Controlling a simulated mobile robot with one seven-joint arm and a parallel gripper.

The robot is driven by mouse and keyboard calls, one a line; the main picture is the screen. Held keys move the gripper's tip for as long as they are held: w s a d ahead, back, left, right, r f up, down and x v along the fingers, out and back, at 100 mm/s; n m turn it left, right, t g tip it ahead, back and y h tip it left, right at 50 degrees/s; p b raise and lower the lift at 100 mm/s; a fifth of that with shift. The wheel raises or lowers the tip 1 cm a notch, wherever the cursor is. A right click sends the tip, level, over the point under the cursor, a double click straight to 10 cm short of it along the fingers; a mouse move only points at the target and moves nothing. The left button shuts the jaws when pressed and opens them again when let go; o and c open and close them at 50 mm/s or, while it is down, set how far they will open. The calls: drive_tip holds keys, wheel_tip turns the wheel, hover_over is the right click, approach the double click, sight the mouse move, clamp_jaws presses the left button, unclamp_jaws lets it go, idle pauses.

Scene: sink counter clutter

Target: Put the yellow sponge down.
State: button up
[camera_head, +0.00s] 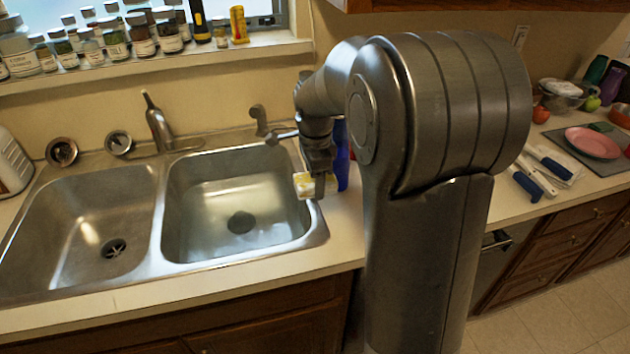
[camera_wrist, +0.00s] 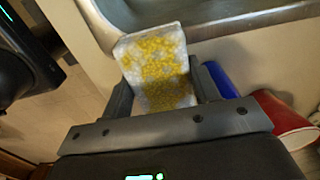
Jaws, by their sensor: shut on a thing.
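The yellow sponge (camera_wrist: 155,68) is a pale block with yellow patches, held between the two fingers of my gripper (camera_wrist: 160,92) in the wrist view. My gripper is shut on it. In the head view the sponge (camera_head: 303,185) shows below my gripper (camera_head: 318,180), at the right rim of the right sink basin. I cannot tell whether the sponge touches the counter or hangs just above it. Part of it is hidden by a finger.
A blue bottle (camera_head: 341,165) stands right behind my gripper. The right sink basin (camera_head: 225,205) is empty, just left of the sponge. A red and white object (camera_wrist: 290,122) lies right of my gripper in the wrist view. Counter front (camera_head: 335,240) is clear.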

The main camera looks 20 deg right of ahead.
drive_tip(key=s+d+r+n, duration=0.3)
drive_tip(key=s+d+n, duration=0.1)
drive_tip(key=s+d, duration=1.4)
drive_tip(key=w+a+f, duration=0.2)
drive_tip(key=a, duration=0.1)
drive_tip(key=w+a+f, duration=0.2)
drive_tip(key=a, duration=0.1)
drive_tip(key=w+a+f, duration=0.3)
drive_tip(key=shift+a+f, duration=0.1)
drive_tip(key=shift+a, duration=0.15)
drive_tip(key=shift+f, duration=2.05)
